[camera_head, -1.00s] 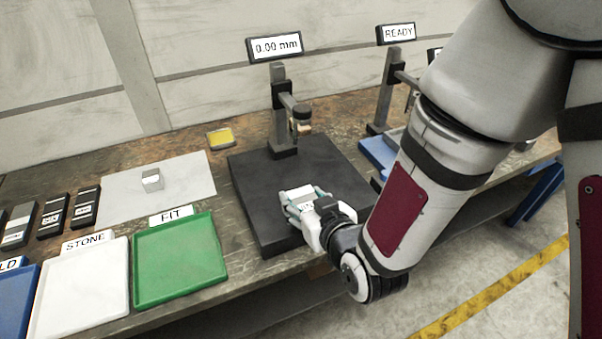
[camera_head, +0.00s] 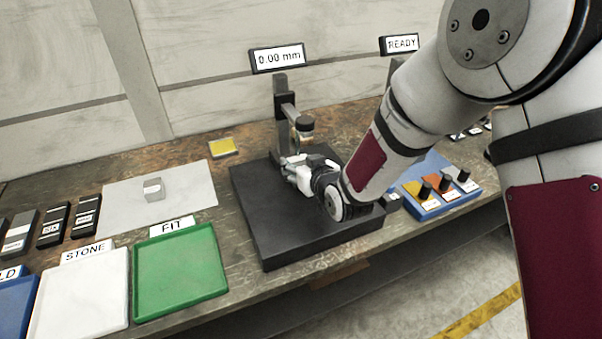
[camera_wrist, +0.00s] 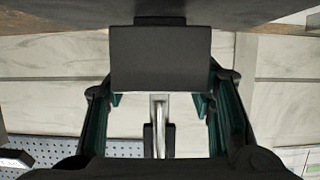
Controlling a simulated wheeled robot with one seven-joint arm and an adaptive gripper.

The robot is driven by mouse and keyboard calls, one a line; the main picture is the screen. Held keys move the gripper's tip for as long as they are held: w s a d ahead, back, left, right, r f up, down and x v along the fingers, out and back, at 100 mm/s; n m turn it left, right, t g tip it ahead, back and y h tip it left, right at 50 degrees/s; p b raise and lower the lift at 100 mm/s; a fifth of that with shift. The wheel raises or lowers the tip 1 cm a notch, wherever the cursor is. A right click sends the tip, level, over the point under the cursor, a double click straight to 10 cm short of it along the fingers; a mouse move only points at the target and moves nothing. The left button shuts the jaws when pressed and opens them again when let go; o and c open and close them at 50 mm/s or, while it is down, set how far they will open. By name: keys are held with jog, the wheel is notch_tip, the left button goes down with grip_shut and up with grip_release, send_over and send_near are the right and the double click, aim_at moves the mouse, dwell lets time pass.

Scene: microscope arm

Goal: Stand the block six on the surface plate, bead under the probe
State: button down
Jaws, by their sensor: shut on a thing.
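My gripper (camera_head: 293,172) is shut on a block, low over the black surface plate (camera_head: 310,232) near the gauge post (camera_head: 281,105). In the wrist view the held block (camera_wrist: 160,58) is a dark grey face between the two teal-padded fingers. The plate (camera_wrist: 70,12) is the dark band along the top of that view. The probe (camera_head: 305,126) hangs from the post's arm, close above and beside my gripper in the head view. The bead is not discernible. I cannot tell whether the block touches the plate. The display (camera_head: 277,57) reads 0.00 mm.
A green FIT tray (camera_head: 180,262) and a white STONE tray (camera_head: 80,292) lie in front. A blue control box (camera_head: 440,200) is on the right. A yellow pad (camera_head: 222,147) lies behind.

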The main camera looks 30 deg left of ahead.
jog(key=shift+w+a+f, duration=0.1)
jog(key=shift+w+f, duration=0.05)
jog(key=shift+f, duration=1.4)
jog(key=shift+f, duration=0.15)
jog(key=c, duration=0.7)
grip_release()
jog(key=shift+f, duration=0.15)
jog(key=shift+s+d+r, duration=0.25)
jog(key=v, duration=1.1)
jog(key=shift+s+d, duration=0.2)
